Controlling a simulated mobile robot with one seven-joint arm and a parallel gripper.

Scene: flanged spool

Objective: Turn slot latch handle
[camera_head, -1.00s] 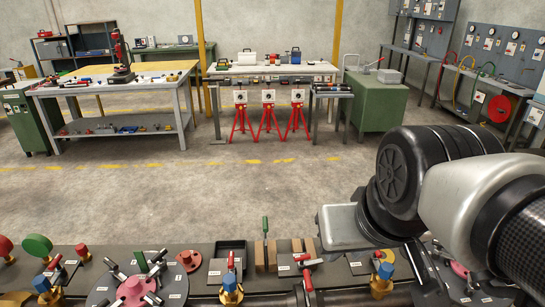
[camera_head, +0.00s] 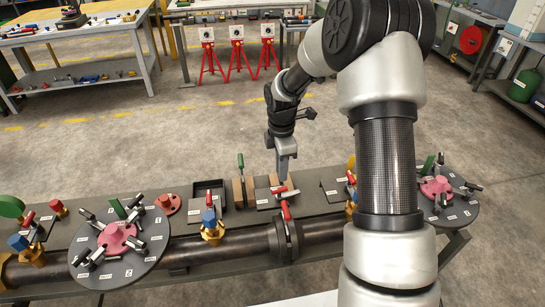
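A green upright handle (camera_head: 240,160) stands at a pair of tan blocks (camera_head: 243,191) on the dark bench, left of my gripper. A red-tipped lever (camera_head: 281,190) lies on a labelled plate (camera_head: 268,197) just below my gripper. Another red handle (camera_head: 286,211) stands on the dark pipe flange (camera_head: 287,240) in front. The labels are too small to read, so I cannot tell which one is the slot latch handle. My gripper (camera_head: 284,178) points down over the bench, close to the plate and right of the tan blocks. Its fingers are too small to judge their opening or any contact.
A grey disc with a pink hub (camera_head: 117,238) and several levers is at left; a similar disc (camera_head: 440,192) is at right. A blue-topped brass valve (camera_head: 211,226) stands on the pipe. A black tray (camera_head: 209,190) sits behind it. Open floor lies beyond the bench.

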